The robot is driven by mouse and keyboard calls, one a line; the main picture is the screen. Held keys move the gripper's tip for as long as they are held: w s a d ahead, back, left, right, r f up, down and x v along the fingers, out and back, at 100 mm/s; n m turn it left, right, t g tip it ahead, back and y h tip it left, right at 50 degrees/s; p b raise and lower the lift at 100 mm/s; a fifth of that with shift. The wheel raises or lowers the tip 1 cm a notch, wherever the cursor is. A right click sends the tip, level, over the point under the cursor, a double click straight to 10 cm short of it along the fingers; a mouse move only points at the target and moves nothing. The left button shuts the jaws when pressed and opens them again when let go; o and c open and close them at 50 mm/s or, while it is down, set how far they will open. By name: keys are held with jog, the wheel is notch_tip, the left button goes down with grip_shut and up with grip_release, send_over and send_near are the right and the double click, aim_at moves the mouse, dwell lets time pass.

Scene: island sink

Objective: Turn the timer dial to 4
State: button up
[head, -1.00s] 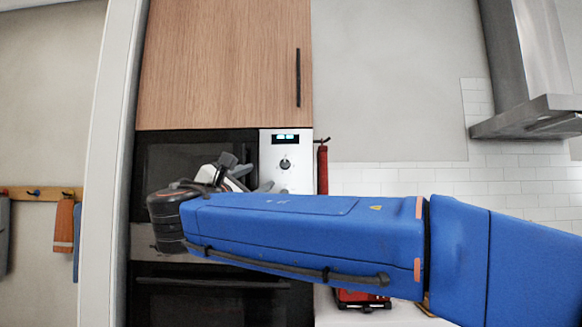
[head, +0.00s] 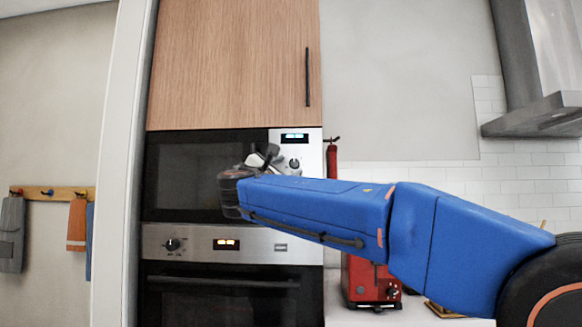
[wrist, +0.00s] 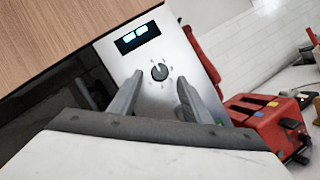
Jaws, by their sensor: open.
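The timer dial (wrist: 159,72) is a dark round knob with marks around it on the microwave's silver control panel (wrist: 150,90), below a lit display (wrist: 136,38). In the wrist view it sits just beyond and between my two fingertips. My gripper (wrist: 154,92) is open and empty, with one finger on each side of the panel's lower middle. In the head view the dial (head: 294,163) shows right beside my gripper (head: 280,155), which partly covers the panel. I cannot read which mark the dial points at.
Below the microwave is an oven with its own knob (head: 172,244) and lit display (head: 226,244). A red toaster (wrist: 268,122) stands on the counter to the right. A wooden cupboard (head: 232,65) is above.

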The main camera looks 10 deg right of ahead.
aim_at(293, 164)
jog(key=shift+x, duration=1.55)
jog(key=c, duration=1)
jog(key=shift+c, duration=0.2)
jog(key=shift+m, duration=0.4)
